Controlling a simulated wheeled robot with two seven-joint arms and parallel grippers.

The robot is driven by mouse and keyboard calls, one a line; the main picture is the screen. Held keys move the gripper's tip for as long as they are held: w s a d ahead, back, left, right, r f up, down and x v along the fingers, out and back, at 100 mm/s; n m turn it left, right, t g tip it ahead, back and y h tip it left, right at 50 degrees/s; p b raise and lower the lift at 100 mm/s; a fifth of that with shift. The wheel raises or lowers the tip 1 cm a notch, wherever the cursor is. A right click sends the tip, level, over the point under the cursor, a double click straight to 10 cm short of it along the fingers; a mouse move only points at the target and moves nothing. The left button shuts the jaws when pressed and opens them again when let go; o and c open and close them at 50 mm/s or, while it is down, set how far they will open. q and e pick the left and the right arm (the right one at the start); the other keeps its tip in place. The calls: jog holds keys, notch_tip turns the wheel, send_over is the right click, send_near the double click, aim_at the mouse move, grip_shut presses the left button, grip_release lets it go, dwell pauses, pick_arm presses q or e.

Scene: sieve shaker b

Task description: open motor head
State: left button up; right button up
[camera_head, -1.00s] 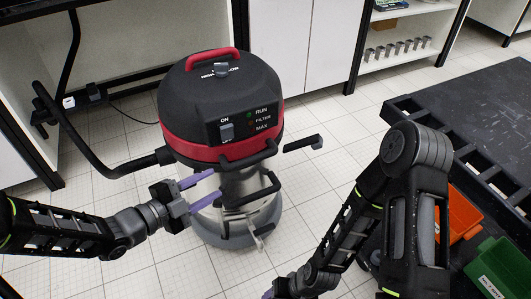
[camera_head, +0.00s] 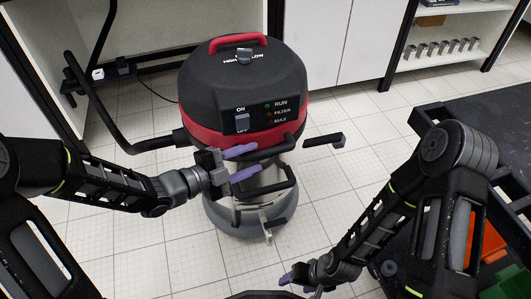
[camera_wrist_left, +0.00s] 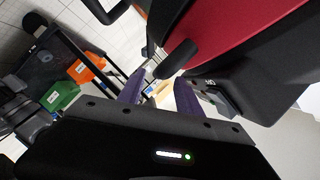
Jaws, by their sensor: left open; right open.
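The motor head (camera_head: 243,85) is the black and red top of a shop vacuum, with a red handle (camera_head: 238,42) and a control panel (camera_head: 262,116). It sits on the steel drum (camera_head: 238,204). Black latch parts (camera_head: 262,184) stick out at its front and right. My left gripper (camera_head: 252,163) is open at the front left of the drum, just below the red band. In the left wrist view its purple fingers (camera_wrist_left: 158,88) point toward a black latch part (camera_wrist_left: 178,58) under the red rim. My right gripper (camera_head: 302,284) is open and low at the bottom, away from the vacuum.
A black hose (camera_head: 97,110) runs from the vacuum's left side. A dark cart (camera_head: 480,100) stands at right, with an orange bin (camera_head: 492,243) and a green bin (camera_head: 505,287) below. White cabinets (camera_head: 330,38) stand behind. The tiled floor right of the vacuum is clear.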

pick_arm(q)
jog(key=b+x, duration=0.1)
jog(key=x, duration=0.4)
grip_shut()
dwell(0.4)
dwell(1.0)
